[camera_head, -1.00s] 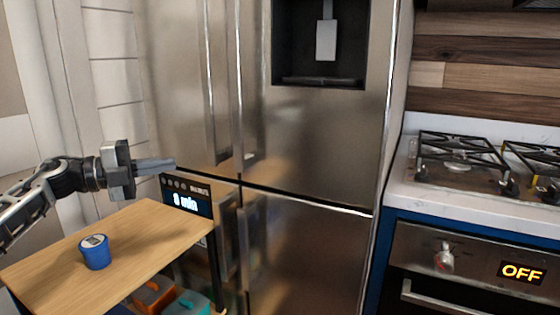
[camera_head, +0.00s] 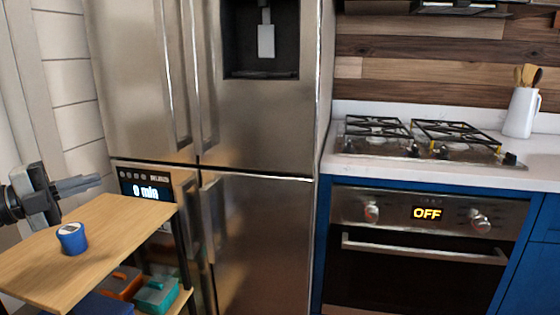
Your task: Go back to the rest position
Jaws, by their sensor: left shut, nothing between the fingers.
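My left gripper (camera_head: 80,185) comes in from the left edge, its fingers shut and empty, pointing right. It is above the far left part of a wooden-topped cart (camera_head: 110,232). A blue cup-like container (camera_head: 72,239) with a pale top stands upright on the cart, below the gripper and apart from it. My right gripper does not show.
A steel fridge (camera_head: 255,140) stands behind the cart, with a "0 min" display (camera_head: 146,190) beside the cart. The cart's lower shelf holds an orange box (camera_head: 122,283) and a teal box (camera_head: 157,292). An oven (camera_head: 415,260) reading OFF sits under a gas hob (camera_head: 415,138) at right.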

